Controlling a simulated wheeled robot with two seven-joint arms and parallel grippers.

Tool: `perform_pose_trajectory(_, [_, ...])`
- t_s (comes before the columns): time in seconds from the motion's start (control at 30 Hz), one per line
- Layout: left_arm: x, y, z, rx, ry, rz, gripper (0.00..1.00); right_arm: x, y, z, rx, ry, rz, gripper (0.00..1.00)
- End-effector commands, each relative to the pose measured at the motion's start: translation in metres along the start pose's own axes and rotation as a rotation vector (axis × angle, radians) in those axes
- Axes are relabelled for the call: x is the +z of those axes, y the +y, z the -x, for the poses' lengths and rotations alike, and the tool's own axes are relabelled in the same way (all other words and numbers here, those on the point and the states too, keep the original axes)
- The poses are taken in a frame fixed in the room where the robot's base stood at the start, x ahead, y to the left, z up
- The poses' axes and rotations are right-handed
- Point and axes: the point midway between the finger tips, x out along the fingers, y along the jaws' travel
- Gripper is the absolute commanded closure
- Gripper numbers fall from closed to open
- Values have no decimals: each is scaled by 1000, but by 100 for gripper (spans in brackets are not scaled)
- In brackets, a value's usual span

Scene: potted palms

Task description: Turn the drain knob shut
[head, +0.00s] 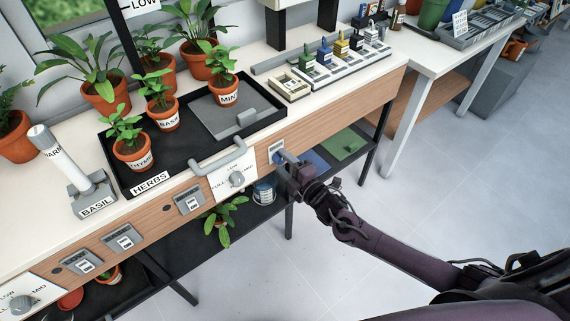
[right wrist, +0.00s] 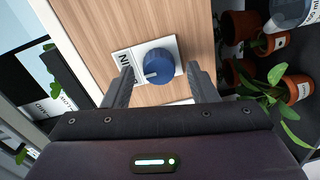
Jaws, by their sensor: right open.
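A round blue knob (right wrist: 158,65) with a pale pointer mark sits on a white label plate (right wrist: 124,61) on the wooden front panel in the right wrist view. Only part of the lettering shows. My right gripper is open, its two fingers on either side of the knob, with gaps visible; I cannot tell if the fingertips reach past its face. In the head view the right gripper (head: 287,163) is at the bench's front panel, beside a white plate (head: 276,149), and it mostly hides the knob. My left gripper is not in view.
Left along the panel are a grey dial (head: 237,179), a bent grey handle (head: 219,158) and several switches. A black herb tray (head: 150,184) with potted plants stands above. A lower shelf (head: 170,247) holds a plant and a jar. The floor (head: 400,230) at right is clear.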

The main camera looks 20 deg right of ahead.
Motion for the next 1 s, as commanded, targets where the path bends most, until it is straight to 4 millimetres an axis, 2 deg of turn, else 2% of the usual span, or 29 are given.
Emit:
perform_pose_trajectory(0.17, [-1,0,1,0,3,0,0,0,0,6,0,0,0,47])
perform_pose_trajectory(0.33, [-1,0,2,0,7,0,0,0,-1,34,-3,1,0,47])
perform_pose_trajectory(0.5, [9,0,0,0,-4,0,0,0,-1,61,-3,0,1,47])
perform_pose_trajectory(0.6, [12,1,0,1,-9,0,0,0,-1,72,-2,0,0,47])
perform_pose_trajectory(1.0, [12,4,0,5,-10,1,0,0,0,78,0,0,0,47])
